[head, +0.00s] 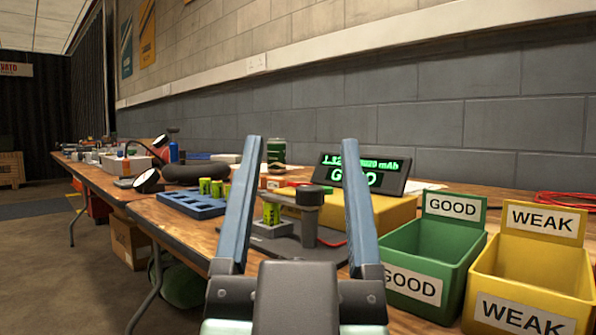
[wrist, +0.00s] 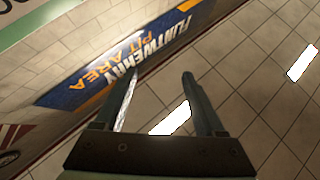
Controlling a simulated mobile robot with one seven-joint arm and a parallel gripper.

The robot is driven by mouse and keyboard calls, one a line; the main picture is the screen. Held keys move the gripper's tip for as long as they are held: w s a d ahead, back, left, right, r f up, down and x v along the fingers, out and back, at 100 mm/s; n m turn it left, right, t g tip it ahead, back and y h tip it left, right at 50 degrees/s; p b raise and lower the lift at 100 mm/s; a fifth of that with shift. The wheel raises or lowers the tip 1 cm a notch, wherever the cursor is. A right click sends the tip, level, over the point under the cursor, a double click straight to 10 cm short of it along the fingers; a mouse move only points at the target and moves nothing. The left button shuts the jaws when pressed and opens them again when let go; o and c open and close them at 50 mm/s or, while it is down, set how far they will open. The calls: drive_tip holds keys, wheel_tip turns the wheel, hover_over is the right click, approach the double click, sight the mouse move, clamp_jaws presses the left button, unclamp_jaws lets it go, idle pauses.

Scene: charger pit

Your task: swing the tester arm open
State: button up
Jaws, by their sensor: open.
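The tester (head: 328,251) is a dark base plate on the table, seen between and behind my gripper's fingers. A dark post with a thick round head (head: 310,197) stands on it. The tester arm (head: 284,192) appears to reach left from that head over a green cell (head: 271,213), which stands upright in a grey block (head: 268,229). Whether the arm touches the cell, I cannot tell. My gripper (head: 300,141) is open and empty, fingers pointing up, in front of the tester. The wrist view shows the open fingers (wrist: 158,77) against a banner and tiles, without the tester.
A lit display (head: 362,172) reading partly "GOOD" stands behind, near a yellow box (head: 392,212). A green GOOD bin (head: 432,250) and yellow WEAK bin (head: 535,262) stand right. A blue tray (head: 190,203) with green cells is left. A wall runs behind the table.

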sight(308, 196)
drive_tip(key=w+g+h+p, duration=0.1)
drive_tip(key=g+p, duration=0.1)
drive_tip(key=p, duration=0.6)
drive_tip(key=w+f+m+g+h+p, duration=0.1)
drive_tip(key=g+p, duration=0.1)
drive_tip(key=p, duration=0.7)
drive_tip(key=w+f+m+g+p, duration=0.1)
drive_tip(key=w+g+p, duration=0.1)
drive_tip(key=p, duration=0.7)
drive_tip(key=shift+f+g+h, duration=0.1)
drive_tip(key=shift+g+h, duration=0.3)
drive_tip(key=s+a+f+n+g+p, duration=0.15)
drive_tip(key=s+p, duration=0.25)
drive_tip(key=p, duration=0.5)
drive_tip(key=shift+m+g+y, duration=0.25)
drive_tip(key=shift+y, duration=0.15)
drive_tip(key=w+p, duration=0.1)
drive_tip(key=w, duration=0.3)
drive_tip(key=w+d+p, duration=0.1)
drive_tip(key=w, duration=0.3)
drive_tip(key=w+d+p, duration=0.1)
drive_tip(key=w, duration=0.3)
drive_tip(key=shift+w+d+f, duration=0.2)
drive_tip(key=shift+d+f, duration=0.05)
drive_tip(key=shift+f, duration=0.1)
drive_tip(key=shift+c, duration=0.2)
clamp_jaws()
